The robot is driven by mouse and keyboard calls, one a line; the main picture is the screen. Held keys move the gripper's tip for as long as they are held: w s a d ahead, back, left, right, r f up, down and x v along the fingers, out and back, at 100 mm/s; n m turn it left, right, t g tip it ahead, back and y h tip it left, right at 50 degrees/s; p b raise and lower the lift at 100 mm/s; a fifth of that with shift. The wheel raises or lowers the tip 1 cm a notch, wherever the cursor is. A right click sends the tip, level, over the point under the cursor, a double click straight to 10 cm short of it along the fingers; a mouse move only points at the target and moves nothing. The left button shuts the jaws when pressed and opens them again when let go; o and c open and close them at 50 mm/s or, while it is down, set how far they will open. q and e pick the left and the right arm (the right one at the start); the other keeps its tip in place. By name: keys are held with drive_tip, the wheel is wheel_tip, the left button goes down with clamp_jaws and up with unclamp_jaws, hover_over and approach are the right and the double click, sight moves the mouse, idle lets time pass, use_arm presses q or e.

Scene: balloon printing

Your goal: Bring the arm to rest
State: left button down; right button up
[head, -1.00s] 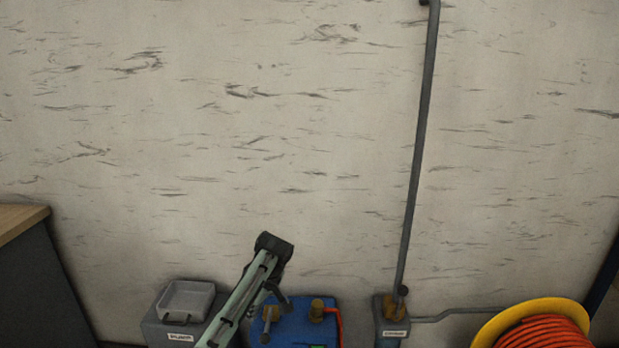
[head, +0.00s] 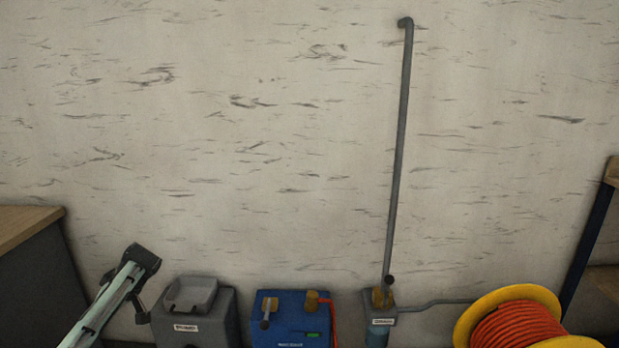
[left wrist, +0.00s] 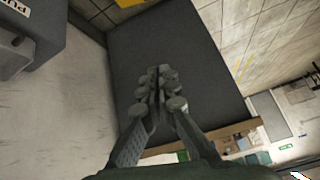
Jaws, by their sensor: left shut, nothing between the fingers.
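My left gripper (left wrist: 158,80) shows in the left wrist view. Its two dark fingers are together with nothing between them, in front of the dark grey side of a counter (left wrist: 180,50). In the head view my pale green arm link with a dark end (head: 118,290) reaches in at the lower left, beside the grey pump box and in front of the wall. I cannot make out the fingers in the head view. My right gripper is in neither view.
A grey pump box (head: 205,325), a blue box with brass fittings (head: 290,330) and a pipe post (head: 397,170) stand along the wall (head: 250,130). A yellow reel of orange hose (head: 515,335) is at right. A wood-topped counter (head: 28,222) is at left.

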use_arm(q)
drive_tip(key=s+a+r+n+g+y, duration=0.1)
drive_tip(key=s+a+r, duration=0.1)
drive_tip(key=a, duration=0.4)
drive_tip(key=s+a+r+y, duration=0.1)
drive_tip(key=s+a+r, duration=0.15)
drive_tip(key=a, duration=0.35)
drive_tip(key=s+d+f+m+t+h, duration=0.1)
drive_tip(key=s+d+f+m, duration=0.1)
drive_tip(key=s+f+m, duration=0.6)
drive_tip(key=s+d+f+m+t+h, duration=0.1)
drive_tip(key=s+d+f+m, duration=0.15)
drive_tip(key=f, duration=0.85)
drive_tip(key=s+d+f+m+t+h, duration=0.1)
drive_tip(key=s+d+f+m, duration=0.3)
drive_tip(key=s, duration=0.6)
drive_tip(key=s+d+f+m+t+h, duration=0.1)
drive_tip(key=s+d+f+m+h, duration=0.1)
drive_tip(key=s+f+m, duration=0.55)
drive_tip(key=s+d+f+n+h, duration=0.1)
drive_tip(key=s+d+f+n, duration=0.1)
drive_tip(key=d, duration=0.9)
drive_tip(key=s+d+f+n+g+h, duration=0.1)
drive_tip(key=s+d+f+n+h, duration=0.1)
drive_tip(key=d, duration=0.9)
drive_tip(key=shift+d+f, duration=0.2)
drive_tip(key=shift+f, duration=0.5)
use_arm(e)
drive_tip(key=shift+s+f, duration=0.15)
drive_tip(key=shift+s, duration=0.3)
